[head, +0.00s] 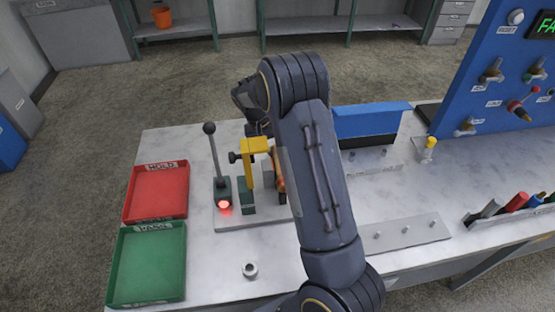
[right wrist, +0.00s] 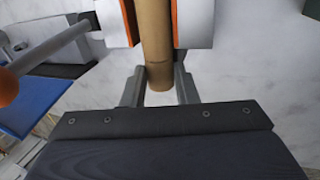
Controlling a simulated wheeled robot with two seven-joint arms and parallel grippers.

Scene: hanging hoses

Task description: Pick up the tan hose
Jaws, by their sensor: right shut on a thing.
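The tan hose (right wrist: 157,42) shows in the right wrist view as a smooth tan cylinder running down from the top edge. Its lower end lies between the two grey fingers of my right gripper (right wrist: 158,88), which is shut on it. White blocks with orange edges flank the hose on both sides. In the head view my right arm covers the gripper and most of the hose; an orange-brown part (head: 280,177) peeks out beside the yellow clamp (head: 255,146). I cannot tell whether that is the hose. My left gripper is in neither view.
A lever box with a lit red lamp (head: 223,204) stands left of the clamp. A red tray (head: 157,191) and a green tray (head: 149,264) lie at the left. A blue panel (head: 470,70), a pegged plate (head: 404,233) and a rack of coloured pieces (head: 512,207) are at the right.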

